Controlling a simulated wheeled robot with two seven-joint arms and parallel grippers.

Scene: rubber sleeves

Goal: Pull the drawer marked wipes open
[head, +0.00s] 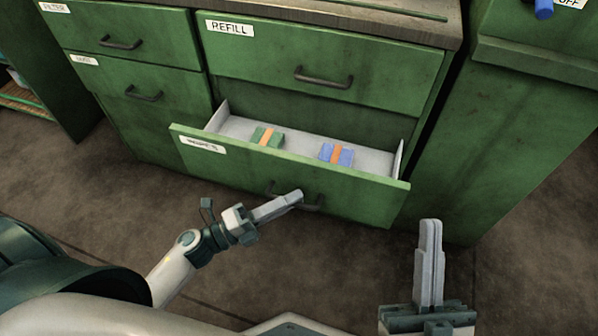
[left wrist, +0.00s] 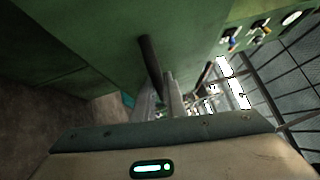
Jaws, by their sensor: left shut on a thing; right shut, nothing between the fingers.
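The drawer marked wipes (head: 330,184) is the lower right drawer of the green cabinet, and it stands pulled out. Its white label is too slanted to read clearly. A green packet (head: 268,137) and a blue packet (head: 336,154), each with an orange band, lie inside on its grey floor. My left gripper (head: 296,197) is shut on the drawer's dark handle (head: 312,207). The handle also shows in the left wrist view (left wrist: 150,62) as a dark bar at the fingers. My right gripper (head: 430,226) is shut and empty, right of the drawer's front and apart from it.
The closed refill drawer (head: 260,59) is above the open one. Two closed drawers (head: 120,41) with handles are at the left. Another green cabinet (head: 530,110) stands at the right. The brown floor (head: 90,200) in front is bare.

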